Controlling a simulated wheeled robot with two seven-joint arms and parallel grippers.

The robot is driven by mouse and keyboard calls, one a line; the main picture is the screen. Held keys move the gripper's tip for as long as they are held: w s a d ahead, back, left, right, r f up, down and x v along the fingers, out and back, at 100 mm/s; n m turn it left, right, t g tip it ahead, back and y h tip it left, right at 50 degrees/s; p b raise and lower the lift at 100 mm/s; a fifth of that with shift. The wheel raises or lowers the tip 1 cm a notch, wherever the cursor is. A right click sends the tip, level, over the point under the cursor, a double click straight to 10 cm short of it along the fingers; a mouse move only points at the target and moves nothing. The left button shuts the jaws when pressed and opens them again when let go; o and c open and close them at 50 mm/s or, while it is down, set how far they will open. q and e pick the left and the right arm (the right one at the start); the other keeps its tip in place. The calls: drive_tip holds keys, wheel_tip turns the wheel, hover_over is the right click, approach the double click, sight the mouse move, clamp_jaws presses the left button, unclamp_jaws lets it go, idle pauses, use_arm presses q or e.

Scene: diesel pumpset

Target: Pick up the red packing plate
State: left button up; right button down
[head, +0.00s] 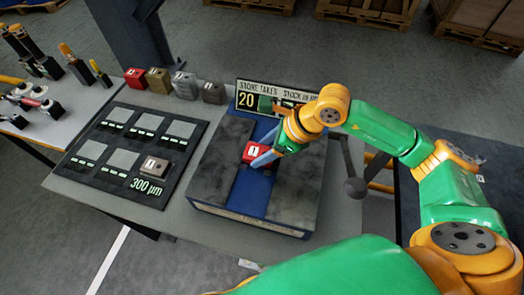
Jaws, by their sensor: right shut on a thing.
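A small red block with a white label marked 1 (252,153) is between the fingers of my right gripper (262,157), over the blue channel of the grey block fixture (222,142). My right gripper is shut on this red block and hides part of it. I cannot tell if the block touches the channel floor. Another red block (135,77) stands at the back left of the table, at the left end of a row. My left gripper is not in view.
Tan, light grey and dark grey blocks (185,84) continue the row. A dark mat (95,191) with marked spaces holds a grey-brown block (152,165). A sign (247,97) stands behind the fixture. A ball-ended lever (356,187) is close on the right.

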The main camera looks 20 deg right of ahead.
wheel_tip(320, 180, up, 2)
drive_tip(key=shift+w+r+b, duration=0.1)
drive_tip(key=shift+r+b, duration=0.1)
drive_tip(key=shift+b, duration=0.65)
drive_tip(key=s+a+r+b, duration=0.2)
drive_tip(key=s+a+r, duration=0.8)
drive_tip(key=shift+r, duration=0.15)
drive_tip(key=shift+s, duration=0.1)
drive_tip(key=shift+b, duration=0.3)
